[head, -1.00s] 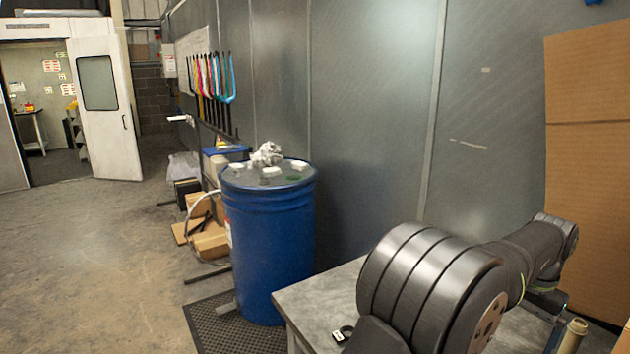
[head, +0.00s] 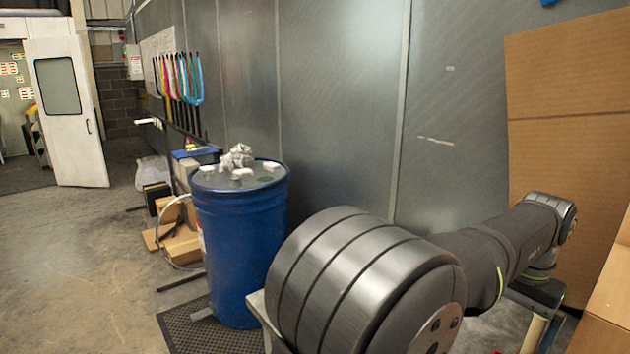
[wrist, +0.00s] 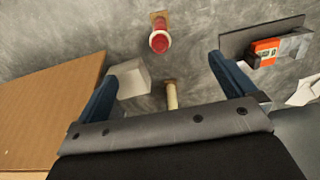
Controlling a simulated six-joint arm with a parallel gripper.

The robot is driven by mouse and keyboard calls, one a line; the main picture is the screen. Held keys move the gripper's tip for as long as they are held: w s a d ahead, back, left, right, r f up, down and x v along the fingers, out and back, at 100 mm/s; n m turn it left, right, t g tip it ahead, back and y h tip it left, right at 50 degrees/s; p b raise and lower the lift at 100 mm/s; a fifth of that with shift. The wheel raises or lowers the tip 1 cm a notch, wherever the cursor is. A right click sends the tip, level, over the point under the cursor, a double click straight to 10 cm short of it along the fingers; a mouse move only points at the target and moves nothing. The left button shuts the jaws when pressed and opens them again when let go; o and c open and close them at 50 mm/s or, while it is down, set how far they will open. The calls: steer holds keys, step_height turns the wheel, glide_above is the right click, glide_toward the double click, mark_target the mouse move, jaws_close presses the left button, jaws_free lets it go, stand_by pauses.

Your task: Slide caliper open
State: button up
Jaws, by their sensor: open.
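In the wrist view, my gripper (wrist: 163,66) is open and empty, its two blue fingers wide apart over a mottled grey surface. To the right of the right finger, a dark flat bar carries an orange body with a small display (wrist: 265,52) and a grey block; this may be the caliper, but I cannot be sure. It is apart from the fingers. In the head view, my arm fills the lower right; I cannot make out the gripper or the caliper there.
In the wrist view, a red-topped cylinder (wrist: 160,41) and a cream cylinder (wrist: 171,96) stand around the gap. A pale box (wrist: 131,78) is by the left finger, cardboard (wrist: 45,115) farther left. In the head view, a blue drum (head: 243,240) stands left of my arm.

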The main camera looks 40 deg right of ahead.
steer(key=shift+r, duration=0.6)
steer(key=c, duration=1.3)
steer(key=shift+w+f, duration=0.1)
steer(key=shift+w, duration=0.05)
steer(key=shift+c, duration=0.3)
steer(key=w+d+f+n+t+h, duration=0.1)
steer(key=w+d+f+t+h, duration=0.3)
steer(key=w, duration=0.6)
steer(key=w+d+f+n+h, duration=0.1)
steer(key=w+f+n+h, duration=0.3)
steer(key=w, duration=0.6)
steer(key=a+f+m+g+h, duration=0.4)
steer(key=a+m+h, duration=0.1)
steer(key=a, duration=0.1)
steer(key=x, duration=0.5)
steer(key=w+x, duration=0.1)
steer(key=x, duration=1.1)
steer(key=shift+w+d+r, duration=0.1)
steer(key=shift+w+d, duration=0.05)
steer(key=shift+d, duration=0.1)
